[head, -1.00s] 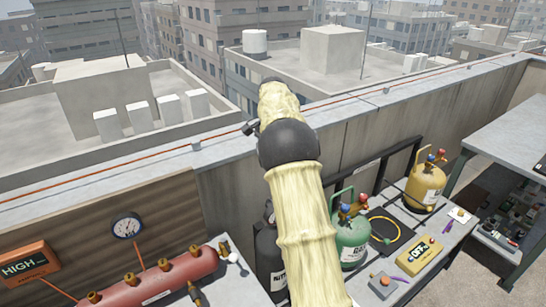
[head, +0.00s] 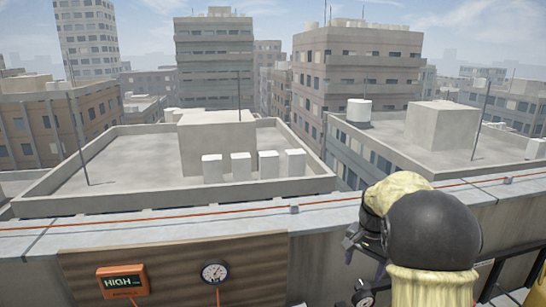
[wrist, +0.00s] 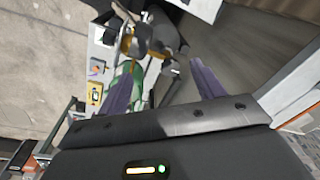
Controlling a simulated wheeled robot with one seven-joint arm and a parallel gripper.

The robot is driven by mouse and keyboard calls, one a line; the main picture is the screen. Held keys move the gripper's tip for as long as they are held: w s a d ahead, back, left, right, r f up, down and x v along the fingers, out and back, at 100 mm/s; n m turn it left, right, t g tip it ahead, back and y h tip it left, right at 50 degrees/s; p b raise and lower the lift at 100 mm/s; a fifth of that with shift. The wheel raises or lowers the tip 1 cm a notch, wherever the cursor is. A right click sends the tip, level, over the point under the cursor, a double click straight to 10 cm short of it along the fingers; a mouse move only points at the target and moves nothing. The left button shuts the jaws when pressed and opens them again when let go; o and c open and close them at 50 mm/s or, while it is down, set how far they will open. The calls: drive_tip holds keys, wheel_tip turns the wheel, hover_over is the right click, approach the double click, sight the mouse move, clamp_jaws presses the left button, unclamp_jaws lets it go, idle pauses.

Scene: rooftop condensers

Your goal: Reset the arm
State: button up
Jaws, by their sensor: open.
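My arm (head: 432,232), in a pale cover with a dark joint, rises at the lower right of the head view. In the wrist view my gripper (wrist: 163,76) shows two purple-grey fingers spread well apart. Nothing is held between them.
A parapet (head: 170,222) with an orange line along its top crosses the head view. Below it a brown board (head: 170,265) carries an orange HIGH display (head: 122,281) and a round gauge (head: 215,272). Rooftops and buildings lie beyond, with open air above the parapet.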

drive_tip(key=s+a+f+n, duration=0.2)
drive_tip(key=s+n, duration=0.1)
drive_tip(key=s, duration=0.4)
drive_tip(key=s+a+f+n+t, duration=0.1)
drive_tip(key=s+a+f+n, duration=0.1)
drive_tip(key=s, duration=0.5)
drive_tip(key=s+a+f+n, duration=0.2)
drive_tip(key=s+a+n, duration=0.1)
drive_tip(key=s, duration=0.4)
drive_tip(key=shift+s+a+f+n+t, duration=0.15)
drive_tip(key=shift+s+a+n+t, duration=0.2)
drive_tip(key=shift+a, duration=0.35)
